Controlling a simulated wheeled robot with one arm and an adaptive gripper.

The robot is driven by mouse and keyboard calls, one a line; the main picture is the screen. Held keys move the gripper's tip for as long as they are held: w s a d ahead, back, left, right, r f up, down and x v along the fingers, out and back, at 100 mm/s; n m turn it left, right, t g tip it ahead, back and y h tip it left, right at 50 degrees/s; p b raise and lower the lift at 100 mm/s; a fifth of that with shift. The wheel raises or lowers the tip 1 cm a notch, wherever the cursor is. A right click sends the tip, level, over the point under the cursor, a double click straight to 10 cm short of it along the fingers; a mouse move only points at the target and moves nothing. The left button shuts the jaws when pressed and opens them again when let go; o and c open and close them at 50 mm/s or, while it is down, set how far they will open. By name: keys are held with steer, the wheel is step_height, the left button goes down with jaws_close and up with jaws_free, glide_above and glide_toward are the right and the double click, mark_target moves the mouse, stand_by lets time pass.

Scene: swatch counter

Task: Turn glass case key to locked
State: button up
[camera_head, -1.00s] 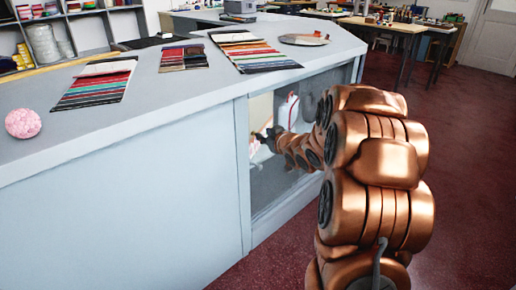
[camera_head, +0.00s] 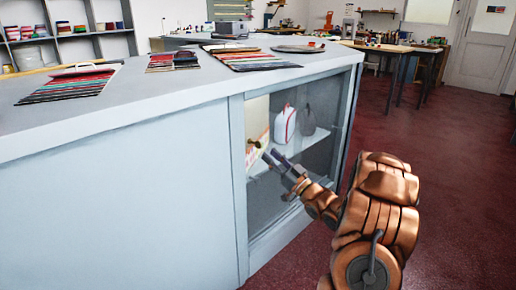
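The glass case (camera_head: 325,152) is set into the end of the pale blue counter, behind a glass front. A small brass-coloured piece, seemingly the key (camera_head: 255,143), sits near the left edge of the glass; its turn position is too small to read. My gripper (camera_head: 270,157) is just below and right of it, its dark fingers pointing up and left. The two fingers look apart with nothing between them. I cannot tell whether either one touches the key or glass.
Inside the case a white bag (camera_head: 285,124) and a grey bag (camera_head: 307,120) stand on a shelf. Fabric swatch cards (camera_head: 248,58) lie on the counter top (camera_head: 150,95). The dark red floor (camera_head: 440,130) to the right is clear. Work tables (camera_head: 385,47) stand at the back.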

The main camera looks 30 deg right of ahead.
mark_target(259, 144)
steer(key=shift+b+x, duration=0.8)
steer(key=shift+x, duration=2.65)
jaws_close()
